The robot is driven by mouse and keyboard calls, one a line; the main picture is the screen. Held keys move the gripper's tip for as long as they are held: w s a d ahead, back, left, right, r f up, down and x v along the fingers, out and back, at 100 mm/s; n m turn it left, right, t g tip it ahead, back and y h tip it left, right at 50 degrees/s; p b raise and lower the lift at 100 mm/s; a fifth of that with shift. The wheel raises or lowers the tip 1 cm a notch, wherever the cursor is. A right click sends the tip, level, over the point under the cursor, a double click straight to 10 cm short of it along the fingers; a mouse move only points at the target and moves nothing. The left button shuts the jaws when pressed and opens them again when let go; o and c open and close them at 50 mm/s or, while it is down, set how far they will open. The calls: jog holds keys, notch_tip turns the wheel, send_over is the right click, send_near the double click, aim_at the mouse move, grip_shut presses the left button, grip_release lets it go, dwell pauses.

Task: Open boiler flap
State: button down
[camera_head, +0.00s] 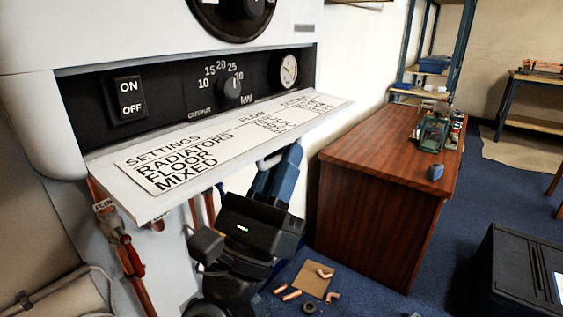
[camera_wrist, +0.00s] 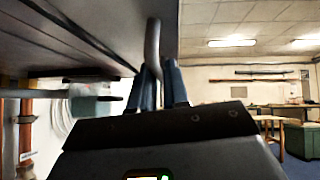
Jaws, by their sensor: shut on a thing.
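The boiler flap (camera_head: 220,140) is a white panel hinged along the lower edge of the boiler's control recess. It hangs folded down and outward, close to level, with a settings label on its upper face. A grey bar handle (camera_head: 269,160) shows under its front edge. In the wrist view the handle (camera_wrist: 153,45) runs down between the blue fingers. My gripper (camera_head: 281,165) is below the flap's front edge, shut on the handle. The gripper's fingers (camera_wrist: 160,75) point up towards the flap's underside. Their exact contact with the handle is partly hidden.
The open recess shows an ON/OFF switch (camera_head: 128,98), an output knob (camera_head: 229,88) and a gauge (camera_head: 289,71). Copper pipes (camera_head: 128,255) run below the boiler at left. A wooden cabinet (camera_head: 370,200) stands close at right. Copper fittings (camera_head: 291,295) lie on the floor.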

jog(key=shift+y, duration=0.3)
jog(key=n+y+p, duration=0.1)
jog(key=n+y, duration=0.1)
jog(key=r+n+t+y+p, duration=0.1)
jog(key=n+y+p, duration=0.1)
jog(key=n, duration=0.1)
jog(key=d+r+n+t+y+p, duration=0.1)
jog(key=n+y+p, duration=0.1)
jog(key=shift+s+r+n+y, duration=0.25)
jog(key=shift+s+n+y, duration=0.05)
jog(key=shift+s+n, duration=0.1)
jog(key=shift+y, duration=0.3)
jog(key=c, duration=1.2)
grip_release()
jog(key=shift+f, duration=0.15)
jog(key=b+v, duration=0.2)
jog(key=v, duration=0.5)
jog(key=shift+s+a+f, duration=0.15)
jog(key=shift+s+f, duration=0.05)
jog(key=shift+s, duration=0.1)
